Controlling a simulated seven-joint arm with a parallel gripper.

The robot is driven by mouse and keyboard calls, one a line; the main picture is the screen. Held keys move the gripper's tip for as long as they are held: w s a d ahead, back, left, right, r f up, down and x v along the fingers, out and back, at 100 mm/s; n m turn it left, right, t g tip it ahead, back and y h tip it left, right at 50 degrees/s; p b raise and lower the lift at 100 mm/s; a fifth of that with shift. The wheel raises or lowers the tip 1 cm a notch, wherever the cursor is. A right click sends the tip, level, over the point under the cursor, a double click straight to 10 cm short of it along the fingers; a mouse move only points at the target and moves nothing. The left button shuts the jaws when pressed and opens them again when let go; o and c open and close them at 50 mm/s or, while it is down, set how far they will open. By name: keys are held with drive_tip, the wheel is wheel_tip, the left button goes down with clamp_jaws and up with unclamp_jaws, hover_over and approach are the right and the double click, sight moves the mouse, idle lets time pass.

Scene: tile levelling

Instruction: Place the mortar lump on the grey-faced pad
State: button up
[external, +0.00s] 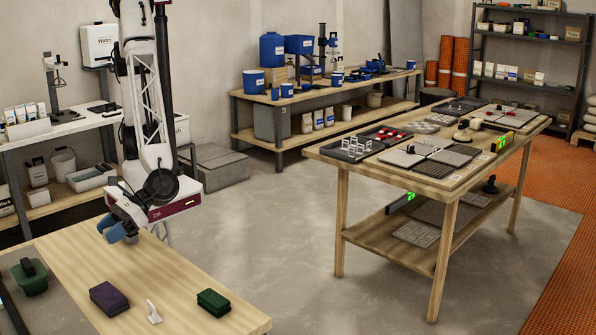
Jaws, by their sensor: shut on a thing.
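My gripper (120,229) hangs low at the back edge of the near wooden table, fingers pointing down and left. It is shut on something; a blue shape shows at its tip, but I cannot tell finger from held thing. I cannot make out the mortar lump for certain. On the table lie a purple block-like pad (109,299) and a dark green block-like pad (213,303), both apart from my gripper. No clearly grey face shows on either pad.
A green piece with a dark top (30,278) sits at the table's left. A small white upright piece (153,313) stands between the pads. The near table (165,270) has bare wood around them. A tile workbench (440,180) stands apart across the floor.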

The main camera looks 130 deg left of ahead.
hover_over(107, 293)
drive_tip(key=shift+w+f, duration=0.1)
drive_tip(key=shift+f, duration=0.6)
drive_tip(key=shift+f, duration=0.15)
drive_tip(key=shift+f, duration=1.65)
drive_tip(key=shift+f, duration=0.15)
drive_tip(key=o, duration=0.9)
drive_tip(key=shift+o, duration=0.2)
